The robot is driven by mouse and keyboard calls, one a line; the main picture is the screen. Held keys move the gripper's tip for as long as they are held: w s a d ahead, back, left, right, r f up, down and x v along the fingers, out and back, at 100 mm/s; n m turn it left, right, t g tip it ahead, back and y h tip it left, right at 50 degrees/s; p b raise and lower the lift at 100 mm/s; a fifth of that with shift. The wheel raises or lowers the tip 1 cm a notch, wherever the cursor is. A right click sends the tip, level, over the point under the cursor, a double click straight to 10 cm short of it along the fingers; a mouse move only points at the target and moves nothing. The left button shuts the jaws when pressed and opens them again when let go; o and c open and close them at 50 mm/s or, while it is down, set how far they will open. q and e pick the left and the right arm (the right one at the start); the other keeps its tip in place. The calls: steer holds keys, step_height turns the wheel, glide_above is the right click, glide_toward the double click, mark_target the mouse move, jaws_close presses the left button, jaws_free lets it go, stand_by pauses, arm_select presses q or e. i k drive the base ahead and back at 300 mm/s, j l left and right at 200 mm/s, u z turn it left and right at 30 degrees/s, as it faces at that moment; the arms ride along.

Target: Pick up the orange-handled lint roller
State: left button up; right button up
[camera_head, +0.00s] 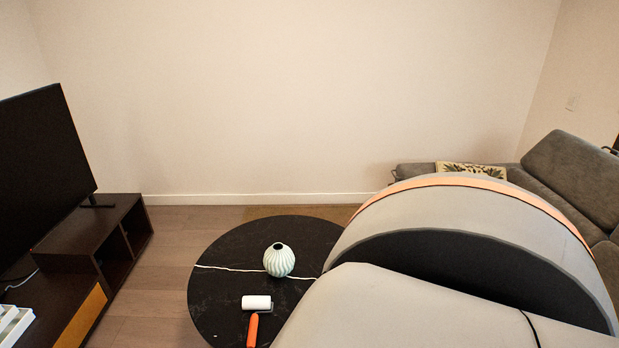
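The lint roller lies on the round black table (215,285), near its front side. Its white roll (257,302) lies crosswise, and its orange handle (252,331) points down toward the bottom of the head view. A large grey arm link of mine with an orange band fills the lower right and covers the right part of the table. Neither of my grippers shows in the head view.
A ribbed pale green vase (279,261) stands on the table just behind the roller. A dark TV cabinet (95,235) with a television (45,165) is at left. A grey sofa (570,175) is at right. Wooden floor (160,270) is free between cabinet and table.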

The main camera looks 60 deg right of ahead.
mark_target(253, 303)
steer(key=z, duration=1.45)
